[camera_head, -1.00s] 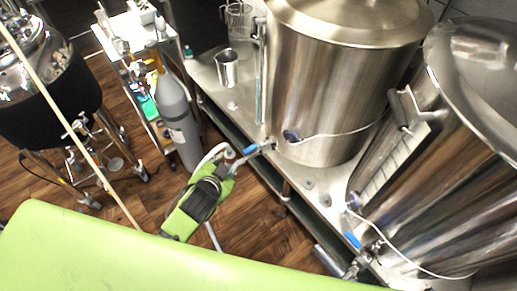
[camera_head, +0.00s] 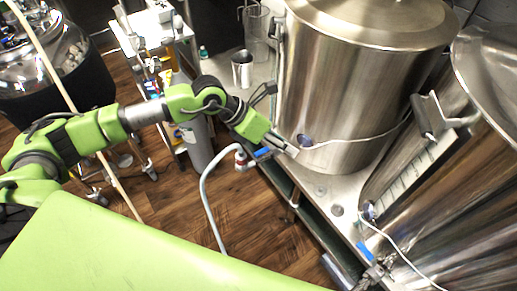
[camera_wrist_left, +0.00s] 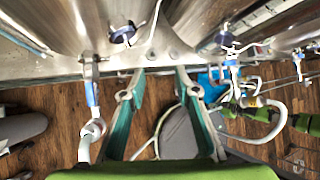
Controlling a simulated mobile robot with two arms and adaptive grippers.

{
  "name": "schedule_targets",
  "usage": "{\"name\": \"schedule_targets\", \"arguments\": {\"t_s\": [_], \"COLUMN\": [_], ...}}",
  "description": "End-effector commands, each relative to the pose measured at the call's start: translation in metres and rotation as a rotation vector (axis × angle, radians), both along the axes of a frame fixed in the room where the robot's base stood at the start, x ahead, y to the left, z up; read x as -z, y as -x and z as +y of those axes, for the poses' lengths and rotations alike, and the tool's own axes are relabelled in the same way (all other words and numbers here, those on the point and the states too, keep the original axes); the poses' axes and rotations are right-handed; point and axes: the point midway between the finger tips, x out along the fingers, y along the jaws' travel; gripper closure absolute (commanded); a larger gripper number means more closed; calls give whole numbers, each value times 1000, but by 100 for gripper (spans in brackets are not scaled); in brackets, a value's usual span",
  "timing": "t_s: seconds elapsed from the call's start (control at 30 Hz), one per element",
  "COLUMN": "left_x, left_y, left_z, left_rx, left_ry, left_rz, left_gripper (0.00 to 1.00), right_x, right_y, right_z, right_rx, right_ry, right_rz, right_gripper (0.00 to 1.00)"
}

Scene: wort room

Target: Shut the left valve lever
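The left valve lever (camera_head: 263,153) is a small blue handle on the outlet valve of the left steel kettle (camera_head: 335,105). It lies roughly along the outlet pipe, with a white hose (camera_head: 207,185) below it. In the left wrist view the lever (camera_wrist_left: 91,93) shows to the left of both fingers. My left gripper (camera_head: 278,120) is by the kettle wall just above the valve. Its fingers are spread with nothing between them, as the left wrist view (camera_wrist_left: 160,76) also shows. My right gripper is not seen.
The right kettle (camera_head: 455,170) has its own valve with a blue lever (camera_head: 364,250). A metal cup (camera_head: 242,69) stands on the steel bench behind my gripper. A grey gas cylinder (camera_head: 197,145) stands on the wooden floor beside a white cart.

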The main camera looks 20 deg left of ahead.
Motion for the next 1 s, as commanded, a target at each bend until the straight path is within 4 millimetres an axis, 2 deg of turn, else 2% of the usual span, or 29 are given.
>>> {"name": "schedule_targets", "arguments": {"t_s": [0.03, 0.1, 0.2, 0.27, 0.47, 0.8, 1.0], "left_x": [9, 17, 21, 22, 40, 107, 136], "left_y": [-11, -19, -26, -28, -33, -54, -64], "left_z": [37, 78, 113, 123, 121, 103, 96], "left_rx": [-8, -22, -39, -45, -46, -45, -46], "left_ry": [-133, -275, -391, -424, -437, -433, -432], "left_rz": [-18, -28, -32, -32, -28, -28, -30], "left_gripper": [71, 71, 71, 71, 71, 71, 71], "right_x": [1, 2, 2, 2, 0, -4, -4], "right_y": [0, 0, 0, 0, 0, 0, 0], "right_z": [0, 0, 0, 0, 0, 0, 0], "right_rx": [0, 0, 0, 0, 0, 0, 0], "right_ry": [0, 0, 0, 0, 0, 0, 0], "right_rz": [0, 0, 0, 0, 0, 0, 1], "right_gripper": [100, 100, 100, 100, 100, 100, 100]}}
